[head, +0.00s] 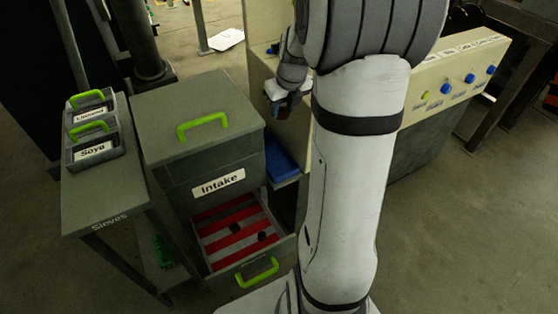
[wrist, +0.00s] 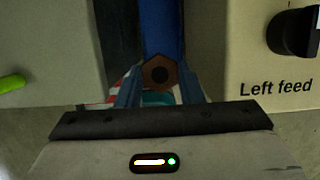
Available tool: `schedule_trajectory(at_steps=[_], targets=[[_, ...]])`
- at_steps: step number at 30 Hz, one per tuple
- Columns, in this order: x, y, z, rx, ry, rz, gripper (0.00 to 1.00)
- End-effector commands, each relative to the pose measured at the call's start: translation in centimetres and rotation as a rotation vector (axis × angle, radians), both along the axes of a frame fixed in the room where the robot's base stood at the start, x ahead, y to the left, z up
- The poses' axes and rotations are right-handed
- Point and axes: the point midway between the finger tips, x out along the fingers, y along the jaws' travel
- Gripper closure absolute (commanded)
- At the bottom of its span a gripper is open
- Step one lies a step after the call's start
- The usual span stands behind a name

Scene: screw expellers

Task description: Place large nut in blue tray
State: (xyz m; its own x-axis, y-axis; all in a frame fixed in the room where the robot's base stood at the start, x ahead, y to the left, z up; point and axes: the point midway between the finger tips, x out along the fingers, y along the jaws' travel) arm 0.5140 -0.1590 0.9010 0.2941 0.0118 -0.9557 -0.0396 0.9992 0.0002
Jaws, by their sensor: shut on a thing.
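The large nut (wrist: 159,74) is brown and hexagonal with a dark round hole. My gripper (wrist: 159,88) is shut on it, with a blue finger on each side in the wrist view. In the head view my gripper (head: 284,108) is above the blue tray, and the nut there is small and dark. The blue tray (head: 280,160) sits low in the gap between the Intake cabinet and the beige machine; my arm hides part of its surroundings. In the wrist view a blue strip (wrist: 161,28), likely the tray, shows beyond the nut.
The Intake cabinet (head: 200,135) has an open drawer with a red-and-white striped floor (head: 232,243) and small dark pieces inside. The beige machine's panel (head: 455,72) has blue knobs. Sieves with green handles (head: 92,143) stand on the left table. Walls flank the gripper closely.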

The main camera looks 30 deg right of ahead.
Motion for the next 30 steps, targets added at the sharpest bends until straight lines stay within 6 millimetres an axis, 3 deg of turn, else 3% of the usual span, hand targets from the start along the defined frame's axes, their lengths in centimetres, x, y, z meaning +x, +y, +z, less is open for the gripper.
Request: schedule_trajectory(at_steps=[1,3,18,21,30], targets=[[-0.1,0.0,-1.9,0.002,0.005,0.0,0.88],[-0.1,0.0,-3.8,0.002,0.006,-0.001,0.88],[-0.1,-0.1,-17.2,0.002,0.004,-0.004,0.88],[-0.1,-0.1,-18.8,0.001,0.003,-0.003,0.88],[-0.1,-0.1,-21.2,0.001,0.002,-0.002,0.88]])
